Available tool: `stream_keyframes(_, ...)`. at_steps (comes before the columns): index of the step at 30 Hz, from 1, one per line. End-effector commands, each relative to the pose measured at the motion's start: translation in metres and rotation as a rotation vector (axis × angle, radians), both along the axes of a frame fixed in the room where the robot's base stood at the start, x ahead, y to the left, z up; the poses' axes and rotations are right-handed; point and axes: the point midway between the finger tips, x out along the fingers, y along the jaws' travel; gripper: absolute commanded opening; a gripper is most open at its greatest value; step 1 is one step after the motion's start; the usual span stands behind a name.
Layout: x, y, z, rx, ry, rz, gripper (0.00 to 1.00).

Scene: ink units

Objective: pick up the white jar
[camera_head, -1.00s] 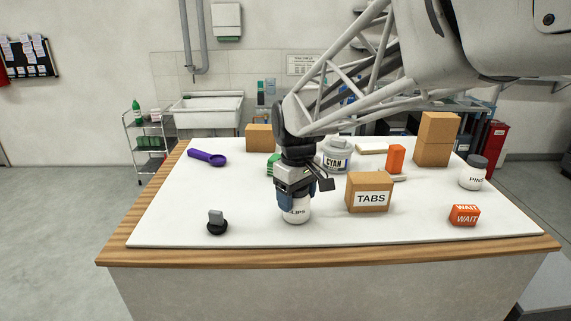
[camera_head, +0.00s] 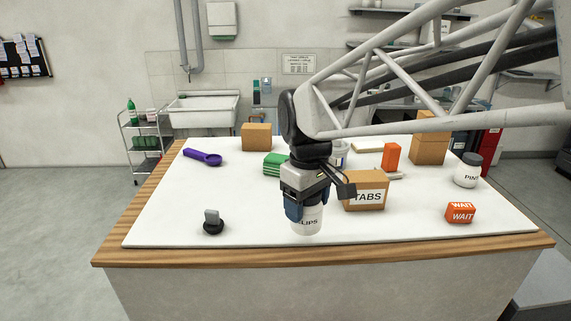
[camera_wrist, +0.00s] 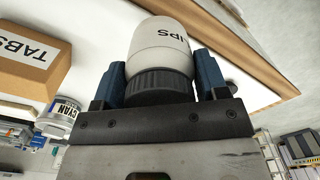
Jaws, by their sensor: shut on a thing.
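The white jar (camera_head: 307,223) has dark lettering ending in "LIPS" and hangs under my gripper (camera_head: 304,208) near the front middle of the table. In the wrist view the jar (camera_wrist: 160,48) shows its white body and dark ribbed lid, with the blue fingers of my gripper (camera_wrist: 160,85) on either side of the lid. My gripper is shut on the jar. The jar appears to be a little above the white tabletop. Another white jar with a dark lid, marked "PIN" (camera_head: 466,176), stands at the right.
A cardboard box marked "TABS" (camera_head: 366,197) stands just right of the held jar. A black stamp-like item (camera_head: 213,226) is at the front left, a purple scoop (camera_head: 203,157) behind it. An orange "WAIT" block (camera_head: 460,213) is at the front right. The front left tabletop is mostly clear.

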Motion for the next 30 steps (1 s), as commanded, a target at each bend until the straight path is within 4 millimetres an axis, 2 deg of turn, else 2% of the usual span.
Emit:
stream_keyframes(6, -0.031, -0.008, 0.004, 0.001, -0.002, 0.000, 0.39)
stream_keyframes(15, -0.059, -0.015, 0.006, 0.000, -0.001, 0.000, 0.39)
stream_keyframes(30, -0.068, -0.017, 0.007, 0.000, -0.001, 0.000, 0.39)
